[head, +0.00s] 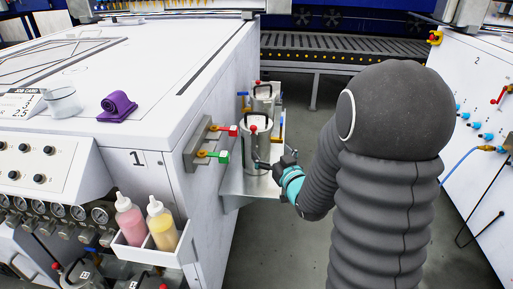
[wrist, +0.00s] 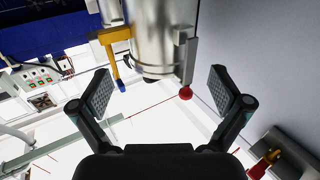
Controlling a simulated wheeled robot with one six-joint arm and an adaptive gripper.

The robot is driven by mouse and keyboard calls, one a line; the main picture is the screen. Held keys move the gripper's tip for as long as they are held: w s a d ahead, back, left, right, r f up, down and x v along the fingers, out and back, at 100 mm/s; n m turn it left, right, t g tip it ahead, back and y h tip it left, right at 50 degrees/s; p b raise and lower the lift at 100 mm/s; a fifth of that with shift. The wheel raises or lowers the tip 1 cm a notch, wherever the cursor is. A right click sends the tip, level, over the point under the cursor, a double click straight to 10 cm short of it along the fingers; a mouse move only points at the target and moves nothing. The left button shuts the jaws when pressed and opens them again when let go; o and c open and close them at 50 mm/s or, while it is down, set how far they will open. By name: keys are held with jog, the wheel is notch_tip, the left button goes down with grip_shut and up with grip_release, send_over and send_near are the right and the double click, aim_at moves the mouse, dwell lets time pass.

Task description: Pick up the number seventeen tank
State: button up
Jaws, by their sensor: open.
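Two silvery tanks with red knobs stand on a metal shelf (head: 236,183) at the side of the white machine in the head view. The nearer tank (head: 257,132) is beside my gripper (head: 277,166); the farther tank (head: 265,93) is behind it. No number seventeen is readable on either. In the wrist view, a silvery cylindrical tank (wrist: 162,42) is just beyond my gripper (wrist: 159,92), roughly between the lines of its two spread fingers. The fingers are open, with nothing between the pads. Contact with the tank does not show.
A bracket with red and green handles (head: 209,144) juts out left of the nearer tank. A white holder (head: 158,251) with pink and yellow bottles is on the machine's front. More tanks (head: 80,273) sit low at left. A roller conveyor (head: 345,45) crosses behind. Floor is clear between machines.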

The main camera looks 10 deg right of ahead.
aim_at(263, 142)
jog(key=x, duration=0.3)
jog(key=shift+w+a+f, duration=0.1)
jog(key=shift+w+a, duration=0.05)
jog(key=shift+w, duration=0.25)
jog(key=shift+p+x, duration=0.8)
jog(key=shift+x, duration=1.75)
jog(key=shift+c, duration=0.3)
jog(key=c, duration=1.2)
jog(key=shift+r, duration=0.45)
jog(key=shift+c, duration=1.4)
